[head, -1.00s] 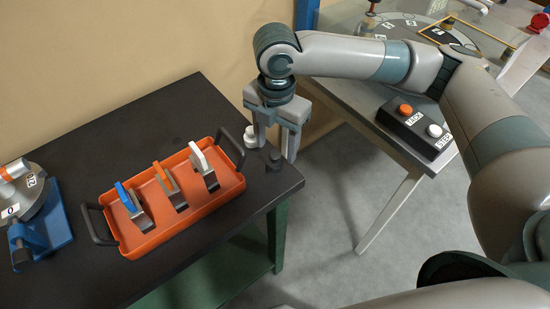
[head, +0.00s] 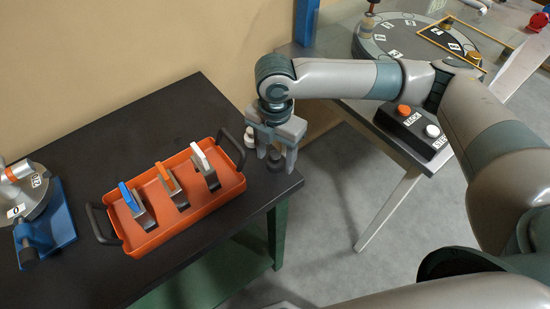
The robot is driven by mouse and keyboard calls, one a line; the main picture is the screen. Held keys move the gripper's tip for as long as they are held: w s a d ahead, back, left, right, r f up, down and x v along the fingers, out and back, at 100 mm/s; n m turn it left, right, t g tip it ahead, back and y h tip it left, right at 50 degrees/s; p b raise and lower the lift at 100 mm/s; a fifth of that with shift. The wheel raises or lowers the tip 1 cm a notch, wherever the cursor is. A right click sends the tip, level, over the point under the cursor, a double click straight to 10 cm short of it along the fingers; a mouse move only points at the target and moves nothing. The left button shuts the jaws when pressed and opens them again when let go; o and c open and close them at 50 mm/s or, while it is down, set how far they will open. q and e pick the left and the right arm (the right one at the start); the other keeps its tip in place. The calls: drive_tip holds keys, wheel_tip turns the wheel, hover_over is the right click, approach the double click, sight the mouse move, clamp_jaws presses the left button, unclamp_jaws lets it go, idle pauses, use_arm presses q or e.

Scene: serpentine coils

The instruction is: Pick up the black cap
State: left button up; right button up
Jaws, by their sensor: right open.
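The black cap (head: 275,164) stands on the dark table (head: 180,102) near its right corner. My right gripper (head: 276,160) points down over it, with its fingers spread and the cap showing in the gap between them. The upper part of the cap is partly hidden, and I cannot tell whether a finger touches it. My left gripper is not in view.
A white cap (head: 250,139) stands close behind my right gripper. An orange tray (head: 150,238) with several coloured-handled pieces lies to the left. A blue-based device (head: 62,225) is at the far left. A button box (head: 412,133) sits on the grey table to the right.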

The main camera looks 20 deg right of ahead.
sight(275, 154)
drive_tip(key=c, duration=1)
drive_tip(key=shift+c, duration=0.5)
drive_tip(key=shift+r, duration=0.2)
drive_tip(key=shift+r+b, duration=0.3)
drive_tip(key=shift+r, duration=0.3)
wheel_tip(275, 154, up, 2)
drive_tip(key=shift+r+b, duration=0.25)
drive_tip(key=shift+b, duration=0.15)
drive_tip(key=s+d+r, duration=0.2)
drive_tip(key=s+d+r+b, duration=0.1)
drive_tip(key=s+d+r, duration=0.1)
drive_tip(key=s+d, duration=0.1)
drive_tip(key=s+d+r, duration=0.2)
drive_tip(key=s, duration=0.1)
drive_tip(key=shift+s+d+r+b, duration=0.2)
drive_tip(key=shift+d+r+b, duration=0.2)
drive_tip(key=shift+c, duration=0.2)
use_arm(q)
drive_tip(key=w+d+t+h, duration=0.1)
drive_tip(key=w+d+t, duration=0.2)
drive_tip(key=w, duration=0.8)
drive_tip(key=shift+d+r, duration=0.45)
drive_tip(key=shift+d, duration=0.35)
use_arm(e)
drive_tip(key=shift+d+r, duration=0.1)
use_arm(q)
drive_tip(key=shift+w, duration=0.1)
